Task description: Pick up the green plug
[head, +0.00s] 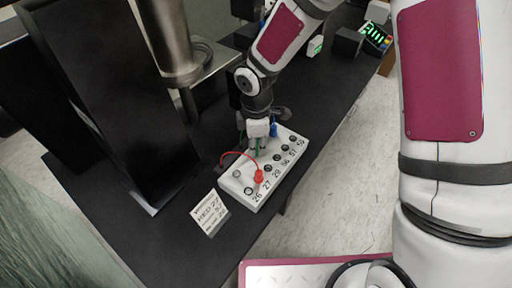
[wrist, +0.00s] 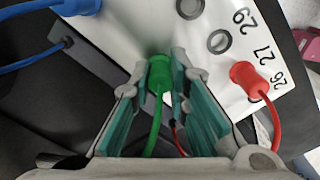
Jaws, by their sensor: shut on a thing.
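The green plug (wrist: 159,76) sits between the two teal-padded fingers of my gripper (wrist: 158,82) in the wrist view, with its green cable running back between them. My gripper (head: 257,146) is shut on it, over the far part of the white socket board (head: 241,184) in the head view. The plug is mostly hidden by the fingers in the head view. The plug's tip meets the board's edge area in the wrist view; I cannot tell whether it is in a socket.
A red plug (head: 258,176) with a red cable is in the board near the number 27, and a blue plug (head: 273,130) is beside my gripper. Metal vacuum equipment (head: 172,45) rises behind on the black table (head: 150,235).

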